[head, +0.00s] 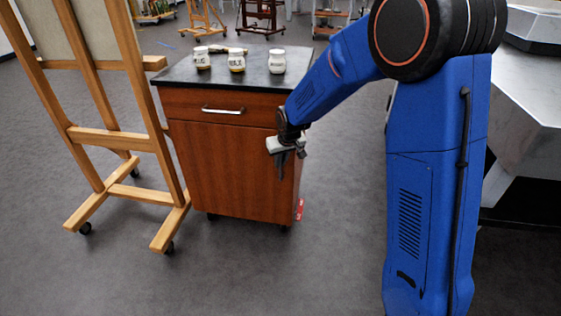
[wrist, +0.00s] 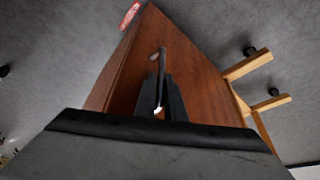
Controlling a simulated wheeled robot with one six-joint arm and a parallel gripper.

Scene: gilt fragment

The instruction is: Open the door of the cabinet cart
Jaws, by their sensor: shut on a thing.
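The cabinet cart has a reddish-brown wooden door (head: 220,170) below a drawer (head: 205,106) with a silver handle (head: 222,111). The door looks closed, flush with the cart front. My gripper (head: 287,158) is at the door's upper right edge in the head view. In the wrist view my gripper's dark fingers (wrist: 161,103) are shut on the slim upright door handle (wrist: 163,62), which stands near the cart's corner. The door face (wrist: 205,85) fills the area behind it. In the head view the gripper hides the handle.
A wooden easel (head: 95,137) stands close to the cart's left side. Several white jars (head: 236,60) stand on the dark cart top (head: 215,76). A red object (head: 299,209) shows by the cart's lower right. The grey floor (head: 270,275) in front is clear.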

